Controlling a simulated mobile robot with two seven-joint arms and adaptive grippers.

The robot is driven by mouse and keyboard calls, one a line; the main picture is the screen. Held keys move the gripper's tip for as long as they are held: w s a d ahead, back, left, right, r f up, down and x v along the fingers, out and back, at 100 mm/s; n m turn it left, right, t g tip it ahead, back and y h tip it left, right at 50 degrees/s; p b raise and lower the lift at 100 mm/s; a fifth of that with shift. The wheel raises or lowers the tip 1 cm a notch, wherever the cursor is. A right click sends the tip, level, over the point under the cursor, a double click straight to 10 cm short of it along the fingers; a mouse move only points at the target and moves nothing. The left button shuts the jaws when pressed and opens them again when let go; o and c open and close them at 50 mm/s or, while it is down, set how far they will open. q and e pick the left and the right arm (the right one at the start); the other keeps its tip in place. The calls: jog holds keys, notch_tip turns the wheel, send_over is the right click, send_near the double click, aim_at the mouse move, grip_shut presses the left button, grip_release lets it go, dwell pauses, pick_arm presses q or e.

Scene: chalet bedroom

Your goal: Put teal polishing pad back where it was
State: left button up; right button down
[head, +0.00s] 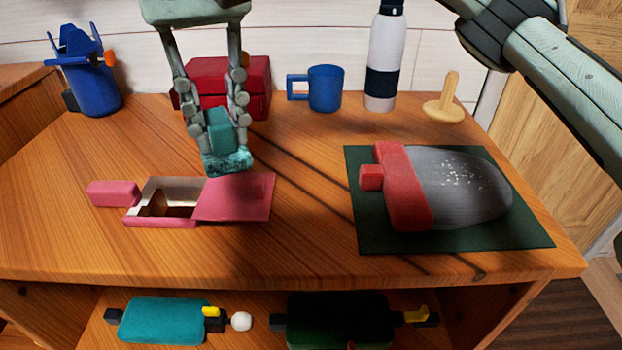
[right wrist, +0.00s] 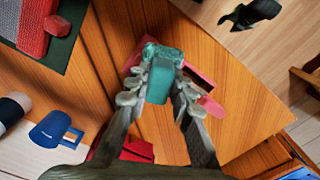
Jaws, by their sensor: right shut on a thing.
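The teal polishing pad (head: 228,161) has a teal block grip and a mottled, darker teal face underneath. My right gripper (head: 219,128) is shut on its block, with a finger on each side, and holds it above the table. In the right wrist view the pad (right wrist: 158,88) sits between the two fingertips. Below and slightly left of it in the head view lies an open pink case (head: 160,222) with a pale-walled hollow, beside a flat pink panel (head: 238,198). The pad appears apart from the case. My left gripper is not in view.
A red box (head: 258,88) stands behind the gripper, with a blue mug (head: 325,88) and a bottle (head: 386,60) to its right. A dark green mat (head: 450,242) bears a red-and-grey object (head: 465,188). A blue container (head: 92,88) stands at back left. The front table strip is clear.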

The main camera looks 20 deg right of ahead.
jog(key=d+f, duration=0.2)
jog(key=d, duration=0.1)
jog(key=d+f, duration=0.2)
jog(key=d, duration=0.2)
jog(key=d+f, duration=0.2)
jog(key=d, duration=0.2)
jog(key=shift+s+d+f, duration=0.25)
jog(key=shift+s+f, duration=0.1)
jog(key=shift+f, duration=0.35)
notch_tip(320, 180, down, 3)
jog(key=shift+f, duration=0.2)
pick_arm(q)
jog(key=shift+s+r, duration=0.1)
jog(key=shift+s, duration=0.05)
